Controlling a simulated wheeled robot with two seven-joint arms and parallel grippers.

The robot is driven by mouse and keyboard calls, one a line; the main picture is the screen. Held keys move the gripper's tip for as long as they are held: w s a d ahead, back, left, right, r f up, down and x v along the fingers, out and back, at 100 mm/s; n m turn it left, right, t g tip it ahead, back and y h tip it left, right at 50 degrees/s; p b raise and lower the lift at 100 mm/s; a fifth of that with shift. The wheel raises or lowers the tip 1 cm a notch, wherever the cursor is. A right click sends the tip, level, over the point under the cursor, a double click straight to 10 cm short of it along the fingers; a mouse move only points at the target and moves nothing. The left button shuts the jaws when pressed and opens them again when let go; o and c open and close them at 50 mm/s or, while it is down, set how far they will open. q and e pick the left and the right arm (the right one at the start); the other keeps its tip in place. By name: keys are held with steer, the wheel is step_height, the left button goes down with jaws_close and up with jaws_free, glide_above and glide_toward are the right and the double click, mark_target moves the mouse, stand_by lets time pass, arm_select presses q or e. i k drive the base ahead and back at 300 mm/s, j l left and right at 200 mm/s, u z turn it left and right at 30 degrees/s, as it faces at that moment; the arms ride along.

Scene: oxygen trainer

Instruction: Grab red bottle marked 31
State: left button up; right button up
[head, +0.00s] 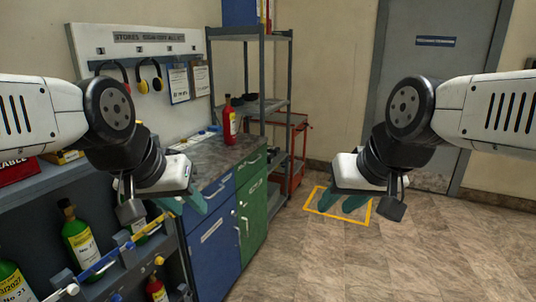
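A red bottle (229,122) with a dark neck and a pale label stands upright on the grey worktop. A second red bottle (157,290) with a yellow-and-white label shows at the bottom of the left rack, partly cut off. I cannot read a number on either. My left gripper (184,203) hangs in front of the cabinet, nearer than the worktop bottle and apart from it. My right gripper (346,202) hangs over the floor to the right, clear of everything. Both have teal fingers spread apart and appear empty.
Green bottles (80,240) stand in the rack (50,185) at left, behind blue and yellow bars. Blue (212,243) and green (252,215) cabinets carry the worktop (205,158). Grey shelving (250,35) and a red trolley (298,150) stand behind. The floor at right is free.

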mark_target(229, 114)
steer(key=i+l+z, duration=0.15)
steer(key=i, duration=1.2)
steer(key=i+j+u, duration=0.1)
steer(key=i+u, duration=0.65)
steer(key=i+l+u, duration=0.15)
steer(key=i+u, duration=0.25)
steer(key=k, duration=0.1)
